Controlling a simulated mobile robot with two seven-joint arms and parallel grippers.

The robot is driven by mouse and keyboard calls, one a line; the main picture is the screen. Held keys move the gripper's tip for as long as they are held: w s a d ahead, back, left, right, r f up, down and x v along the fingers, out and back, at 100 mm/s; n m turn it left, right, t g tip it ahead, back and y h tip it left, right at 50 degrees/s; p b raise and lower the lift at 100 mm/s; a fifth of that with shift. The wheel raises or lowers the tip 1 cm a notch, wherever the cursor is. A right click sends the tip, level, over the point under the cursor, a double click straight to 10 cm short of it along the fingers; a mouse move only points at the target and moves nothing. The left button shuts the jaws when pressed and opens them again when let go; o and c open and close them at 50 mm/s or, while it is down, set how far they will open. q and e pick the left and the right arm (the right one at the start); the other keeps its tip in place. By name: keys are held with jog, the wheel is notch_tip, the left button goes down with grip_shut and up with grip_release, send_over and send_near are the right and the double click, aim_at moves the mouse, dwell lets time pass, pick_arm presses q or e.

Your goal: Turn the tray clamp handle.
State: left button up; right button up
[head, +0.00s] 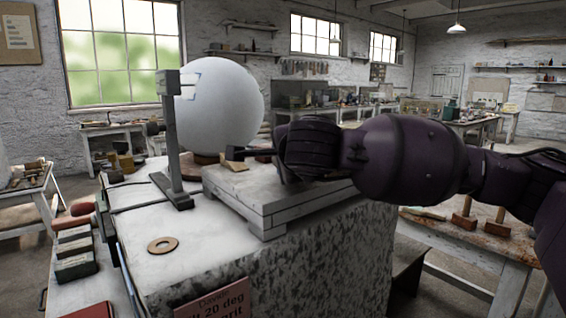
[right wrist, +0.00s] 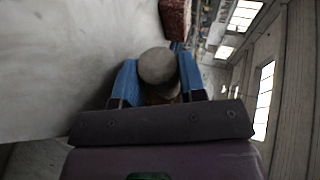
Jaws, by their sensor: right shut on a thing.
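My right gripper (right wrist: 157,72) has its two blue fingers on either side of a grey, round-ended knob (right wrist: 157,64), which I take to be the tray clamp handle; it is shut on it. In the head view my dark purple right arm (head: 410,158) comes in from the right and reaches the pale tray block (head: 262,214) on the stone bench. The arm's wrist hides the handle there. A large white plaster sphere (head: 222,105) stands behind the tray. How far the handle is turned cannot be told. My left gripper is not in view.
A grey upright post (head: 172,140) with a short top arm stands left of the tray, close to the sphere. A flat ring (head: 162,245) lies on the bench top (head: 205,258), which is otherwise clear at front left. A side table (head: 470,240) with tools stands at right.

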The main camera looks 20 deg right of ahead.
dwell(0.4)
jog(key=o, duration=0.9)
jog(key=shift+s+r, duration=0.2)
jog(key=shift+s, duration=0.3)
jog(key=p+v, duration=0.1)
jog(key=v, duration=0.8)
jog(key=shift+s, duration=0.4)
jog(key=shift+s, duration=0.1)
